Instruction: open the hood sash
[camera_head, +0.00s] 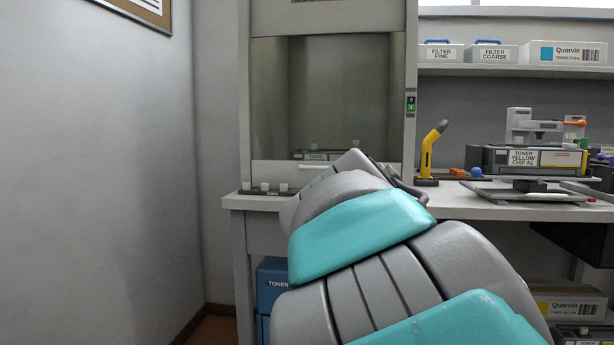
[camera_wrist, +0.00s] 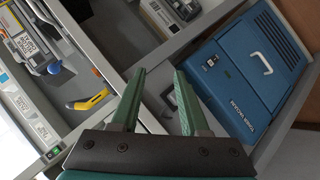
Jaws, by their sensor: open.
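The hood sash (camera_head: 335,95) is a glass pane in the grey hood at the centre of the head view. Its pale bottom rail (camera_head: 275,172) sits low, close to the work surface, with a slim light handle (camera_head: 313,167) on it. My arm hides the right part of the rail. My gripper (camera_wrist: 158,78) shows in the wrist view with two green fingers apart and nothing between them. In the head view my own arm hides it. I cannot make out the sash handle in the wrist view, nor the gripper's distance from it.
A dark strip with small pale blocks (camera_head: 265,190) lies before the sash. A yellow tool (camera_head: 431,150) and a toner cartridge (camera_head: 530,159) stand on the bench at right. A blue toner unit (camera_head: 271,285) is below the bench, also in the wrist view (camera_wrist: 245,75). A wall bounds the left.

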